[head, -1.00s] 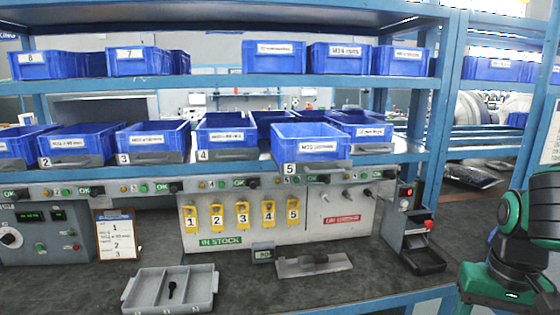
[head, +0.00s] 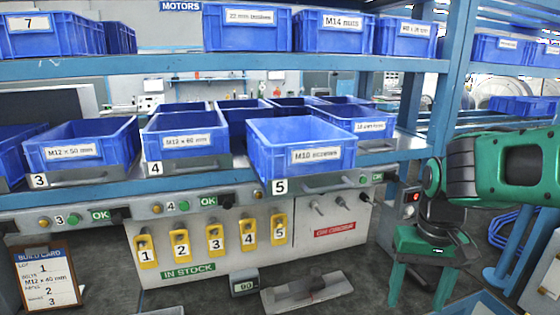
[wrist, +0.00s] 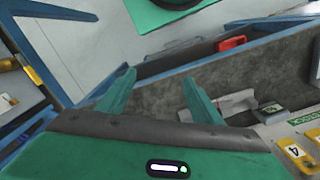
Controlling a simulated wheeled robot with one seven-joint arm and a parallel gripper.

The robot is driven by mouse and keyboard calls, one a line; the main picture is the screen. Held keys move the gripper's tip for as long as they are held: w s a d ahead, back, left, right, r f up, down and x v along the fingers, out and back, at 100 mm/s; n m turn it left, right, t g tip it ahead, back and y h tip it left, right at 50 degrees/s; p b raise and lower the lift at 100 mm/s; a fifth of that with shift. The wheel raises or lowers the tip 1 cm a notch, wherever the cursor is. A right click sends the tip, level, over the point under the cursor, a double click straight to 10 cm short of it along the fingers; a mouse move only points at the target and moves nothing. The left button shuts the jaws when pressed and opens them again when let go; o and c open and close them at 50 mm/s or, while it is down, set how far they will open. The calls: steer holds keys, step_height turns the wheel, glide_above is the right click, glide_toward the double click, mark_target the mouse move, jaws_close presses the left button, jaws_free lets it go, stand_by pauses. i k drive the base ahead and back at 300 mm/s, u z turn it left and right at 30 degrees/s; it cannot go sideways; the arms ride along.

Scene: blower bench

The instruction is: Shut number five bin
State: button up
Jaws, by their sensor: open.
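The number five bin (head: 300,140) is a blue bin with an "M10" label, on the middle shelf in the head view. It sticks out past the shelf's front edge, further than the bins beside it. A grey plate marked 5 (head: 281,187) is below its front. My gripper (head: 418,268) is at the right in the head view, in front of and below the shelf, apart from the bin. In the wrist view my gripper's two green fingers (wrist: 160,95) are spread with nothing between them. The bin is not in the wrist view.
Bins 4 (head: 184,133) and 3 (head: 80,145) stand left of bin five, and another blue bin (head: 360,122) is at its right. Yellow numbered tags (head: 215,238) hang below the shelf. A blue shelf post (head: 452,90) stands by my arm. A grey block (head: 305,292) lies on the bench.

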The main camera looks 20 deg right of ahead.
mark_target(307, 155)
steer(key=z, duration=0.25)
steer(key=i, duration=0.1)
steer(key=u, duration=1.1)
steer(key=k, duration=1.65)
steer(key=z, duration=0.9)
steer(key=i, duration=1)
